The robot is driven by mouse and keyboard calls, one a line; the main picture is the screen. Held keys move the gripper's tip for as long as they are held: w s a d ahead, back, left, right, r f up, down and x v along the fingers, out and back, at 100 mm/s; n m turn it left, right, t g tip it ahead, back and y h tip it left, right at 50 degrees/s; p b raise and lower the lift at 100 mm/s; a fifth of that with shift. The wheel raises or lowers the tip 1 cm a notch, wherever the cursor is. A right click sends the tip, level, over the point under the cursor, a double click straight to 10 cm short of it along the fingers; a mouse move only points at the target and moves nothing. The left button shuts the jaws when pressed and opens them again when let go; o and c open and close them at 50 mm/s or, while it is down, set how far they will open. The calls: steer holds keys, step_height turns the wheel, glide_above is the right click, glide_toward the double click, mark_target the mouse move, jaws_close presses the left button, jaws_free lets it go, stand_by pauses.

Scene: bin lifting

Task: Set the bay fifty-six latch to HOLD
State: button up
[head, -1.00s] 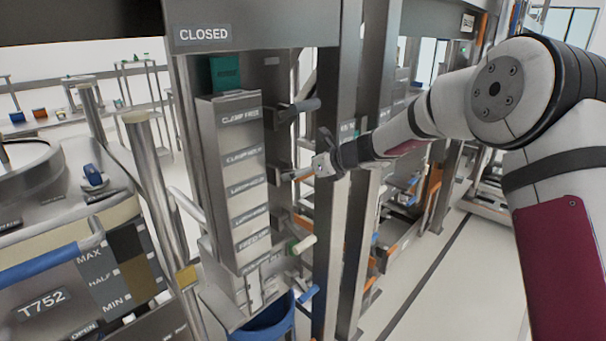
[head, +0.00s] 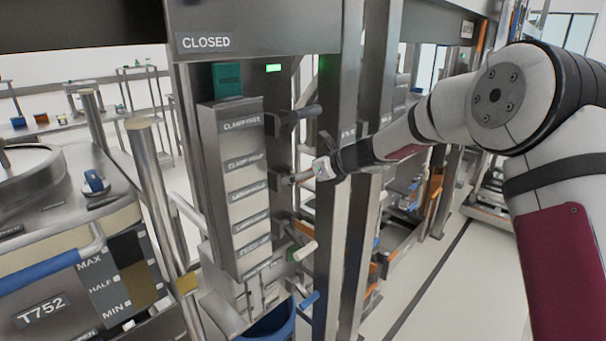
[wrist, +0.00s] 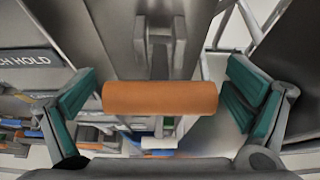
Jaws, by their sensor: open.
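A grey label column (head: 237,185) stands in the bay in the head view, with several lever handles on its right side. Its upper labels read CLAMP FREE and CLAMP HOLD; the lower ones are blurred. My gripper (head: 325,166) is beside the levers, right of the column. In the wrist view my gripper (wrist: 162,110) is open. An orange handle (wrist: 160,97) lies crosswise between the green-padded fingers, with gaps at both ends. A label ending in "CH HOLD" (wrist: 25,60) shows at left. The orange handle is hidden at my gripper in the head view. I see no bay number.
A steel post (head: 328,230) stands close by my gripper. More levers are above (head: 297,113) and below, one with a blue grip (head: 309,300). A CLOSED sign (head: 205,42) is overhead. A tank marked T752 (head: 42,309) is at left. Open floor (head: 480,290) lies at right.

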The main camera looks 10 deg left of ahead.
steer(key=shift+d, duration=0.1)
steer(key=v, duration=1.2)
steer(key=s+d+r+n+g+h, duration=0.1)
steer(key=s+d+r+n+h, duration=0.15)
steer(key=s+n, duration=0.65)
steer(key=s+d+r+n+g+h, duration=0.1)
steer(key=s+d+r+n+g, duration=0.3)
steer(key=s, duration=0.8)
steer(key=s+d+f+n+h, duration=0.1)
steer(key=s+d+n+h, duration=0.1)
steer(key=s+d+n, duration=0.2)
steer(key=s+d+f+n+t+h, duration=0.1)
steer(key=s+d+n, duration=0.3)
steer(key=s, duration=0.6)
steer(key=s+d+f+n+t+h, duration=0.1)
steer(key=s+d+f+n+h, duration=0.2)
steer(key=s, duration=0.4)
steer(key=shift+s+d+n, duration=0.25)
steer(key=shift+d+n, duration=0.55)
steer(key=shift+d, duration=0.1)
steer(key=shift+f, duration=0.15)
